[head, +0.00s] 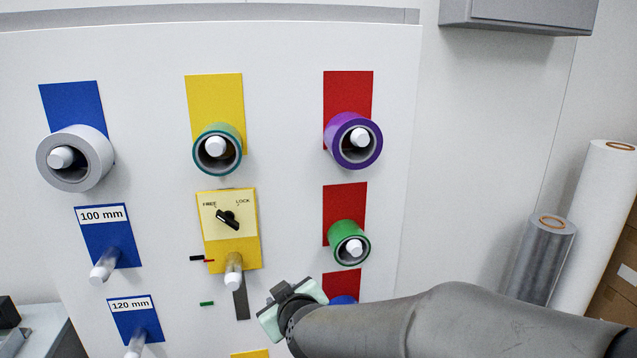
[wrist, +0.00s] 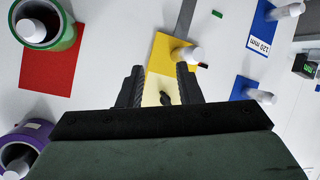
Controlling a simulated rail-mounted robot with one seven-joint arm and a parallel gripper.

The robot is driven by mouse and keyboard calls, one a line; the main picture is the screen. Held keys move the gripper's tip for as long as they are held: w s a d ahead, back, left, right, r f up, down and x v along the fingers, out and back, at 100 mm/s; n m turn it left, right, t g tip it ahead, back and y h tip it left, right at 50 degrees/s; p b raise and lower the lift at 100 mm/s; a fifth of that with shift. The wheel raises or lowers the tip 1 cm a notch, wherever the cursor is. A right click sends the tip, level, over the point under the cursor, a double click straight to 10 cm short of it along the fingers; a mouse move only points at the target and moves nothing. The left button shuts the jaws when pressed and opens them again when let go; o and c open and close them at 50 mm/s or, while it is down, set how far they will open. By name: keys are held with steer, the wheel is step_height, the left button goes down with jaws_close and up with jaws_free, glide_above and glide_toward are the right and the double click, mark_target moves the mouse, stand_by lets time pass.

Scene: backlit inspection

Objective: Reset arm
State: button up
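My gripper (head: 278,292) is in front of the lower middle of the white board in the head view, with my arm reaching in from the right. In the wrist view my gripper (wrist: 160,75) has its two dark fingers apart, with nothing between them. Beyond the fingers lies the yellow plate (wrist: 174,50) with its black knob (wrist: 165,98). In the head view this FREE/LOCK plate (head: 247,251) is above and left of the gripper, and its knob (head: 228,219) sits at a slant.
Pegs stick out of the board (head: 290,130). A grey roll (head: 98,155), a teal roll (head: 236,140), a purple roll (head: 375,150) and a green roll (head: 338,231) hang on pegs. Tall rolls stand at right.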

steer(key=s+d+f+m+g+h, duration=0.1)
steer(key=s+d+f+m+g, duration=0.1)
steer(key=s+d, duration=0.5)
steer(key=s+d+f+m+g+h, duration=0.2)
steer(key=s+d+f+m+g, duration=0.1)
steer(key=s+d, duration=0.5)
steer(key=s+d+f+m+g+h, duration=0.2)
steer(key=s+d+f+m+g, duration=0.1)
steer(key=s+d, duration=0.4)
steer(key=d+m+g, duration=0.1)
steer(key=d+g, duration=0.1)
steer(key=shift+s+g, duration=0.15)
steer(key=shift+g, duration=0.25)
